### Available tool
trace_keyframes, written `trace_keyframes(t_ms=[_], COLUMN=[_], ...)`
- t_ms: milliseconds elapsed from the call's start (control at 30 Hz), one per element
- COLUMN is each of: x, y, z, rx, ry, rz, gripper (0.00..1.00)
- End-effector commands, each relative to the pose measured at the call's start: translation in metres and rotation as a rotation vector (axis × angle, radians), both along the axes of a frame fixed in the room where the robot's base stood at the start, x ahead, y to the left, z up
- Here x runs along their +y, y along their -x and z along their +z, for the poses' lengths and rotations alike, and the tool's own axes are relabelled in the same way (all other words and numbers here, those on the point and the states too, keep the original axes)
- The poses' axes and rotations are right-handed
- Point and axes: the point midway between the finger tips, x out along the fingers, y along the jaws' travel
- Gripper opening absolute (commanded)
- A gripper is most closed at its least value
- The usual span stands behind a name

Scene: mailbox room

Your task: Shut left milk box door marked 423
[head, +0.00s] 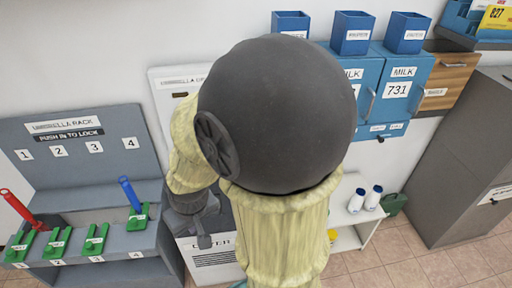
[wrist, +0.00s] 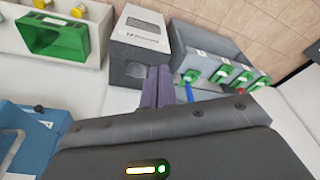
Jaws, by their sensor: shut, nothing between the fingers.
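Two blue milk boxes hang on the wall at the upper right of the head view. The right milk box (head: 399,92) is marked MILK 731 and its door looks flush. The left milk box (head: 362,88) shows only its right part, with a MILK label; my arm hides the rest, including its number. I cannot tell how far its door stands open. In the wrist view, a blue panel with a grey handle (wrist: 35,140) is at the lower left; its marking is unreadable. My gripper (wrist: 158,86) is shut and empty, apart from that panel, to its right.
An umbrella rack (head: 75,165) with slots 1 to 4 stands left. A white umbrella unit (head: 165,88) stands behind my arm. Blue bins (head: 352,33) sit above the milk boxes. A grey cabinet (head: 465,150) stands right. Two white bottles (head: 373,197) rest on a low shelf.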

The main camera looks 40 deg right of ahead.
Motion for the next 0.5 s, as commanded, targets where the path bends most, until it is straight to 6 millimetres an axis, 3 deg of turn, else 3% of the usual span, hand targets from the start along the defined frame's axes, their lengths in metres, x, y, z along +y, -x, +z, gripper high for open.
trace_keyframes(t_ms=[167,267,400,500], x=[0.004,0.012,0.018,0.01], y=[-0.011,-0.035,-0.091,-0.133], z=[0.003,0.007,0.016,0.022], rx=[-0.027,-0.087,-0.234,-0.358], ry=[-0.019,-0.057,-0.117,-0.127], rz=[-0.024,-0.079,-0.242,-0.397], gripper=[0.0,0.0,0.0,0.0])
